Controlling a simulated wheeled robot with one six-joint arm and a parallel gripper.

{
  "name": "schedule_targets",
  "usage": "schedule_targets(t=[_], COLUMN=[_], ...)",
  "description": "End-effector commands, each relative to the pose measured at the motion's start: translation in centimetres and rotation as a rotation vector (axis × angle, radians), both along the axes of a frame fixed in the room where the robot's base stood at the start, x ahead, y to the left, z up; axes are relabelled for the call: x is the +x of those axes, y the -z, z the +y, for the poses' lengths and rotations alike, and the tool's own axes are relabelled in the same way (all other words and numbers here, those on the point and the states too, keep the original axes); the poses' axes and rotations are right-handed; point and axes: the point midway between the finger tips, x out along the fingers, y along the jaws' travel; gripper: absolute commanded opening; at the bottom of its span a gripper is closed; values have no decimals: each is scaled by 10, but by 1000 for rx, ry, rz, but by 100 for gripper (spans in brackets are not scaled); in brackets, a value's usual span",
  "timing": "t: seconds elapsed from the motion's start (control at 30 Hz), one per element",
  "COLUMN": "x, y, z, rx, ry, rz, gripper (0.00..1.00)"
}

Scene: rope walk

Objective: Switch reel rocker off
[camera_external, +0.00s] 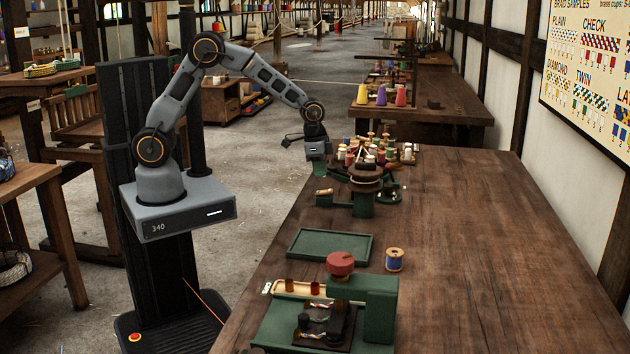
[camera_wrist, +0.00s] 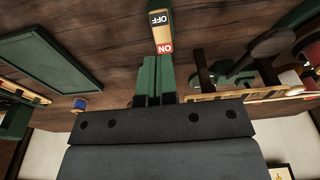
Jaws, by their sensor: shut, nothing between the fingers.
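The reel rocker (camera_wrist: 161,33) shows in the wrist view on a narrow green mount, with a black OFF label at its far end and a red ON label at its near end. Which side is pressed down cannot be told. My gripper (camera_wrist: 156,62) is shut and empty, its green fingers just short of the red ON end; contact cannot be judged. In the external view my gripper (camera_external: 319,170) is low over the left edge of the long table, by the green reel machine (camera_external: 362,203).
The long wooden table (camera_external: 470,230) is mostly clear on its right. A green tray (camera_external: 330,245), a blue thread spool (camera_external: 395,259) and a green machine with a red knob (camera_external: 379,305) lie nearer the camera. Several bobbins (camera_external: 368,150) crowd the area behind the reel machine.

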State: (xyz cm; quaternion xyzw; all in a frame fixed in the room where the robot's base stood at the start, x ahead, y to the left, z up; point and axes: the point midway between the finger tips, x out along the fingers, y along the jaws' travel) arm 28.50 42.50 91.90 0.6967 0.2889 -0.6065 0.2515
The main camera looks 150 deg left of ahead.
Motion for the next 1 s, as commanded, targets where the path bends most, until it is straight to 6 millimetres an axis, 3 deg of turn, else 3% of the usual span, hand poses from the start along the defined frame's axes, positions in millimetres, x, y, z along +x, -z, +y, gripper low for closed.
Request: schedule_targets(t=[0.2, 0.43, 0.67, 1.0], x=[-5, -6, -8, -8], y=[-44, -76, -88, -90], z=[-3, -7, -9, -9], rx=[6, 4, 3, 2], ry=[0, 1, 1, 1], rz=[-2, -1, 0, 1], gripper=[0, 0, 0, 0])
